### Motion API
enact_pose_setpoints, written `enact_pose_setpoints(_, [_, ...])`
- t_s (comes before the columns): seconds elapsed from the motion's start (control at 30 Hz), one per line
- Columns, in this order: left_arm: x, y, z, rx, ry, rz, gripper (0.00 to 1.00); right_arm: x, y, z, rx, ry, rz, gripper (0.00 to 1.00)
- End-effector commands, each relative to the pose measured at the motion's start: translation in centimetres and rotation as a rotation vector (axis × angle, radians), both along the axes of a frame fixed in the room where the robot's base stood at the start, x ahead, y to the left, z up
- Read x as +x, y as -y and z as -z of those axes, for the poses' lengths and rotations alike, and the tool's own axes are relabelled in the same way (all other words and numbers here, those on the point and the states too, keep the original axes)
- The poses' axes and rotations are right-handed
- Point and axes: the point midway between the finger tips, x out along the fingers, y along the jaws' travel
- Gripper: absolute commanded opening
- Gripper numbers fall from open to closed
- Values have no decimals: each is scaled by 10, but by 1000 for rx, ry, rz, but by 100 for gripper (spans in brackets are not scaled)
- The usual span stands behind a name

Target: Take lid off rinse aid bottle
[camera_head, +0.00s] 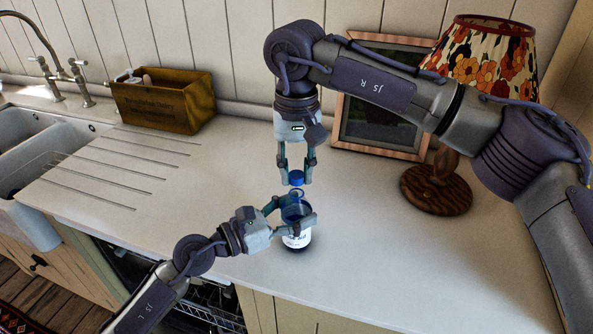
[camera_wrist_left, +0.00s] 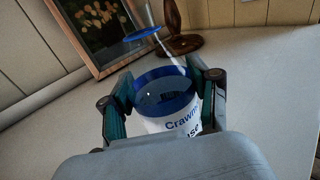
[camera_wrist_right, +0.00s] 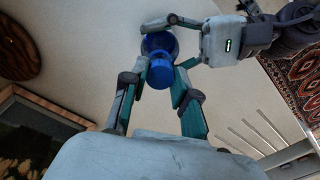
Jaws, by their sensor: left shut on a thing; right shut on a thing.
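The rinse aid bottle (camera_head: 297,239) is a short white labelled container with a blue upper part, standing upright on the counter. In the left wrist view its blue rim (camera_wrist_left: 165,82) looks open on top. My left gripper (camera_head: 291,212) is shut around the bottle's upper part from the left. The blue lid (camera_head: 296,177) is above the bottle with a gap between them; it also shows in the right wrist view (camera_wrist_right: 161,73). My right gripper (camera_head: 296,181) points down and is shut on the lid. In the left wrist view the lid (camera_wrist_left: 143,34) appears tilted, with a pale strip beside it.
A wooden-framed picture (camera_head: 383,142) leans at the back wall. A flowered lamp (camera_head: 436,189) on a round wooden base stands right of the bottle. A wooden box (camera_head: 165,101) stands at the back left, near the sink (camera_head: 38,140). The counter's front edge is close to the bottle.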

Motion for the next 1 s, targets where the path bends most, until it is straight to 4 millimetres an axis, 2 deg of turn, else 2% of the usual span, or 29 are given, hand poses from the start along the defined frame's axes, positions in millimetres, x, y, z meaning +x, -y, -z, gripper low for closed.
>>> enact_pose_setpoints(0.23, [0, 0, 0, 1, -1, 0, 0, 0, 0, -2, 0, 1, 0, 0])
enact_pose_setpoints(0.57, [0, 0, 0, 1, -1, 0, 0, 0, 0, -37, 0, 1, 0, 0])
enact_pose_setpoints(0.77, [0, 0, 0, 1, -1, 0, 0, 0, 0, -40, 0, 0, -1, 0])
enact_pose_setpoints(0.8, [0, 0, 0, 1, -1, 0, 62, 0, 0, -40, 0, 0, -1, 0])
enact_pose_setpoints(0.97, [0, 0, 0, 0, 0, 0, 89, 0, 0, -40, 0, 0, 0, 0])
enact_pose_setpoints(1.0, [0, 0, 0, 0, 0, 0, 90, 0, 0, -40, 0, 0, 0, 0])
